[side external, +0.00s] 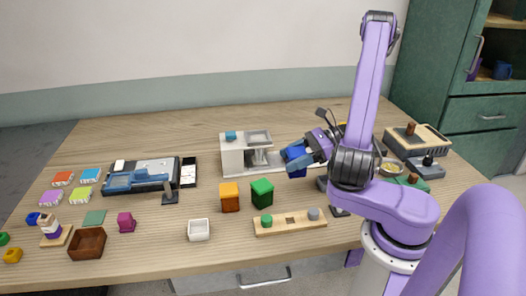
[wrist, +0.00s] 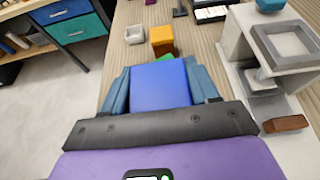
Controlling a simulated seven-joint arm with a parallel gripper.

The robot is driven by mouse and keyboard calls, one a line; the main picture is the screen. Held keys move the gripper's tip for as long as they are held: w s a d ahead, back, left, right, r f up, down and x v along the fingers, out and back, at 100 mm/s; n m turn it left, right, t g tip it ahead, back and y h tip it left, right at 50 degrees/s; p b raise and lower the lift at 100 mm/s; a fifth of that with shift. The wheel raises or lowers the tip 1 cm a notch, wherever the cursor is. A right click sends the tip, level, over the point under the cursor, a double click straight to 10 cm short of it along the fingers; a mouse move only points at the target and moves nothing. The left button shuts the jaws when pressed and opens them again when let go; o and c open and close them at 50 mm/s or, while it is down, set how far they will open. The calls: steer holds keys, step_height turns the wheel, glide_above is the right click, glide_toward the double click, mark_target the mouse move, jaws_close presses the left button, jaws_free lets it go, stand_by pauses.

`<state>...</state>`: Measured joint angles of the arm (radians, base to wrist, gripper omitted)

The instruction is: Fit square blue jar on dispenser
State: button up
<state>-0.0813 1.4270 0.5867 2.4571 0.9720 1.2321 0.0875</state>
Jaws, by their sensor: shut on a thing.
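The square blue jar (wrist: 160,84) is between the two fingers of my gripper (wrist: 162,90) in the wrist view. My gripper is shut on it. In the side view the blue jar (side external: 296,157) shows at the tip of my gripper (side external: 300,158), just right of the dispenser and above the table. The dispenser (side external: 233,153) is a pale grey stand with a square tray-like top and a small blue block on it. It also shows at the right of the wrist view (wrist: 238,42). The jar is apart from the dispenser in the wrist view.
An orange block (side external: 230,197) and a green block (side external: 262,193) stand in front of the dispenser. A wooden peg board (side external: 290,222) and a white box (side external: 199,229) lie nearer the front edge. A blue machine (side external: 140,177) is at left. A brown block (wrist: 285,124) lies by the dispenser.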

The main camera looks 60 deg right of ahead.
step_height(320, 180, up, 12)
steer(key=shift+f, duration=0.15)
steer(key=w+d, duration=0.7)
steer(key=w, duration=0.2)
glide_above(255, 139)
steer(key=shift+a+f, duration=0.1)
steer(key=shift+f, duration=5.25)
steer(key=o, duration=1.3)
